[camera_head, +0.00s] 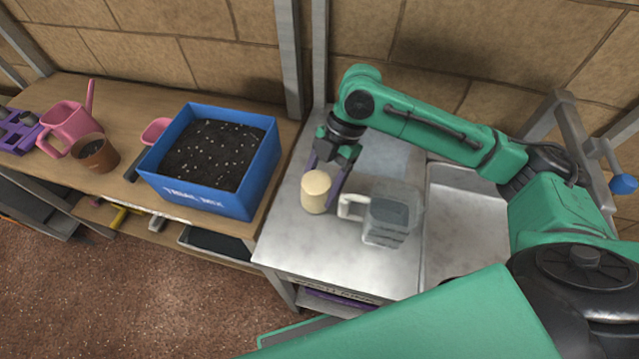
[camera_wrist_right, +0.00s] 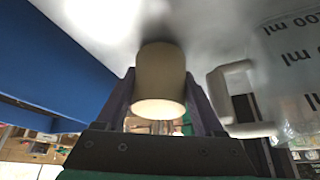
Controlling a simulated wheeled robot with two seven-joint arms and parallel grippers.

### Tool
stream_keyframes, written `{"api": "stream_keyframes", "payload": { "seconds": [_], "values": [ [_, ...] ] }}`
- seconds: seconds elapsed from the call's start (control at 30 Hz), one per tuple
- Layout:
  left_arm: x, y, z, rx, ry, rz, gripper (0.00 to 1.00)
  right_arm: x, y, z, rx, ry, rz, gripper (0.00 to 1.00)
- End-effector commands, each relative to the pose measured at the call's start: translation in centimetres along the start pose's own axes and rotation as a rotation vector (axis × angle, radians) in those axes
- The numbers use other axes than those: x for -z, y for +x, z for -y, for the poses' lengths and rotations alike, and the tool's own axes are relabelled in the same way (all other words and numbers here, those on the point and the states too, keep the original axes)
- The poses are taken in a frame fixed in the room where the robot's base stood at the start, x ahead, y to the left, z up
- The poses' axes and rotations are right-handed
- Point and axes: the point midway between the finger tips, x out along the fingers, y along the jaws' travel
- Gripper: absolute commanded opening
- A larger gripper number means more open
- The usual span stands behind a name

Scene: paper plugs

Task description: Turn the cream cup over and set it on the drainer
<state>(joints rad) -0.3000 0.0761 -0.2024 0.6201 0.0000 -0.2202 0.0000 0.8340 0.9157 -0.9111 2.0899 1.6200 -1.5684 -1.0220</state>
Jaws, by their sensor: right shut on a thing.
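The cream cup (camera_head: 315,196) is upright on its axis over the pale metal top (camera_head: 286,240) left of the sink, which appears to be the drainer. Its upper end shows as a plain pale disc with no visible hollow. My right gripper (camera_head: 332,160) is shut on the cup from behind and above. In the right wrist view the cup (camera_wrist_right: 160,75) sits between the two dark fingers, its far end at or very near the metal top; I cannot tell whether it touches. My left gripper is not in view.
A clear measuring jug (camera_head: 390,218) with a white handle stands close right of the cup. The sink basin (camera_head: 462,215) is beyond it. A blue soil box (camera_head: 228,200) is to the left on a wooden bench, with a brown pot (camera_head: 97,155) and pink watering can (camera_head: 70,122).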

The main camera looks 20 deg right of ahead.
Motion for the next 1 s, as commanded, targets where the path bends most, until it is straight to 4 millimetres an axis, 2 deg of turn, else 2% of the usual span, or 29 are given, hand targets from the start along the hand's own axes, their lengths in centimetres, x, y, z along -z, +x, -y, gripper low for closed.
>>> {"api": "stream_keyframes", "payload": {
  "seconds": [0.5,0.53,0.57,0.6,0.87,1.0],
  "values": [
    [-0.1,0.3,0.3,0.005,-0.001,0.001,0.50,-0.5,1.0,0.0,0.000,0.000,0.000,0.07],
    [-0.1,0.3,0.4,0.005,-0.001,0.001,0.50,-0.5,0.9,0.0,-0.001,0.000,0.000,0.81],
    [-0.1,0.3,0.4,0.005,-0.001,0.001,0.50,-0.5,0.9,0.0,-0.001,0.000,0.000,0.93],
    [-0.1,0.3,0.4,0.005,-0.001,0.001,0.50,-0.5,0.9,0.0,0.000,0.000,0.000,1.00],
    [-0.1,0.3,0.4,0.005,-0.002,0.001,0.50,-0.5,0.6,0.0,-0.001,0.000,0.000,1.00],
    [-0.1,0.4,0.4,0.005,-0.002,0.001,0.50,-0.5,-1.5,-0.1,-0.003,0.001,0.001,1.00]
  ]
}}
